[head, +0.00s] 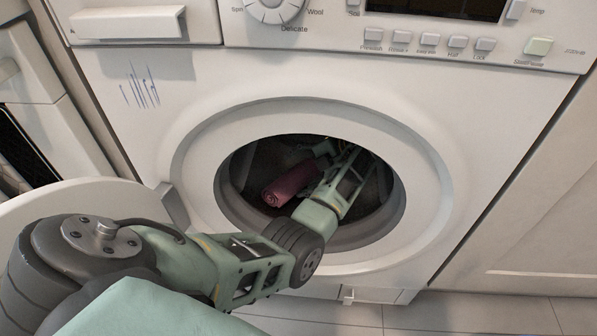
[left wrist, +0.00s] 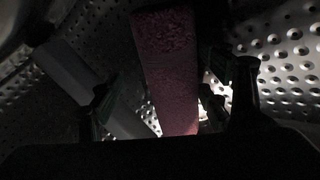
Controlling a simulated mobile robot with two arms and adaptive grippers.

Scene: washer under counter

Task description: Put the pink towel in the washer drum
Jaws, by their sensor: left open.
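The pink towel (head: 290,185) is a rolled, dark pink bundle inside the washer drum (head: 258,165). My left arm reaches through the round door opening, and my left gripper (head: 326,150) is inside the drum beside the towel's far end. In the left wrist view the towel (left wrist: 170,70) runs lengthwise between the two open fingers (left wrist: 155,100), and a gap shows on its left side. Whether the towel touches the right finger is unclear in the dark. The perforated drum wall (left wrist: 285,50) shows around it. My right gripper is not in view.
The open door (head: 75,205) is swung out at the left. The control panel (head: 410,30) is above, and tiled floor (head: 470,312) shows below right. A paler drum paddle (left wrist: 85,80) is left of the towel.

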